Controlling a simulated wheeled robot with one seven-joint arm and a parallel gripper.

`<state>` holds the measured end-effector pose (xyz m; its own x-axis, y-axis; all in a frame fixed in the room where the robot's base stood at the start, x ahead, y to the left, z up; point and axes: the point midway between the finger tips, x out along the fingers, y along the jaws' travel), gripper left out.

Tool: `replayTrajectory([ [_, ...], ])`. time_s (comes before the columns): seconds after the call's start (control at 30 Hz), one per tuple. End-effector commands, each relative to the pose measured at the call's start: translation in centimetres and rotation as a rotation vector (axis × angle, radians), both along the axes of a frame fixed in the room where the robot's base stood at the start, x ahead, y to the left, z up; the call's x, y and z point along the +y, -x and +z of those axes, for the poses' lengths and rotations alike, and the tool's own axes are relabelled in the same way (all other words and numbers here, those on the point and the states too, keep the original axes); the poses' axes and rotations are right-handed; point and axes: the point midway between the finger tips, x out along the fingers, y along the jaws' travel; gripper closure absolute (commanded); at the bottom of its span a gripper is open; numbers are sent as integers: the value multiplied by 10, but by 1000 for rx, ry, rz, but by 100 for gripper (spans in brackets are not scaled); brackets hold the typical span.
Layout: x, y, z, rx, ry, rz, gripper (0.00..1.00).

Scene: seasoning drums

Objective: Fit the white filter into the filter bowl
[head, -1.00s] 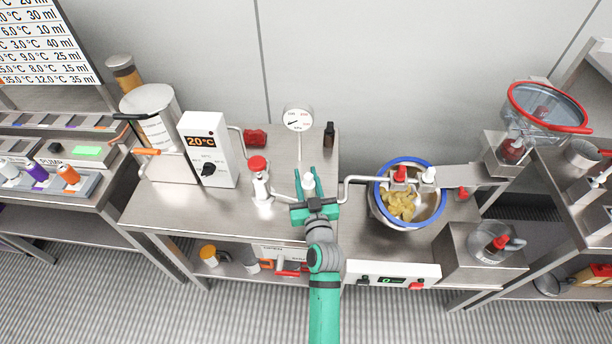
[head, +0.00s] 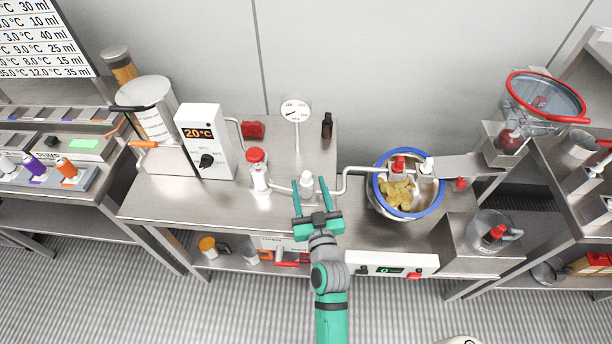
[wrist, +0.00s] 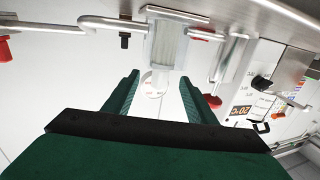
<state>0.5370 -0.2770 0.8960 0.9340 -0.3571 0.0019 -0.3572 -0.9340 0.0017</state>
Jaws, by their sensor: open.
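The white filter (wrist: 165,45) is a pale, ribbed upright cylinder between metal pipe ends in the wrist view. In the head view a white fitting with a narrow top (head: 307,184) stands in the same pipe line on the bench. I cannot make out the filter bowl's wall apart from the filter, nor how deep the filter sits. My gripper (head: 309,181) is open, its green fingers pointing towards the fitting from the front. In the wrist view my gripper (wrist: 160,76) shows nothing held between the fingers, and the filter appears beyond them.
A red-capped white unit (head: 257,170) stands left of the fitting, and a pressure gauge (head: 296,108) behind it. A 20°C control box (head: 208,145) stands left.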

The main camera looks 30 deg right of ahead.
Motion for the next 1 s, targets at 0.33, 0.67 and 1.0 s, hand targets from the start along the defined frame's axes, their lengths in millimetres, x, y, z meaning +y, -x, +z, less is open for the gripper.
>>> replayTrajectory([
  [0.33, 13, 32, 1, -1, -1, 1, 49],
  [0.67, 13, 35, 1, -2, 0, 0, 49],
  [1.0, 14, 35, 1, -1, 0, 1, 49],
])
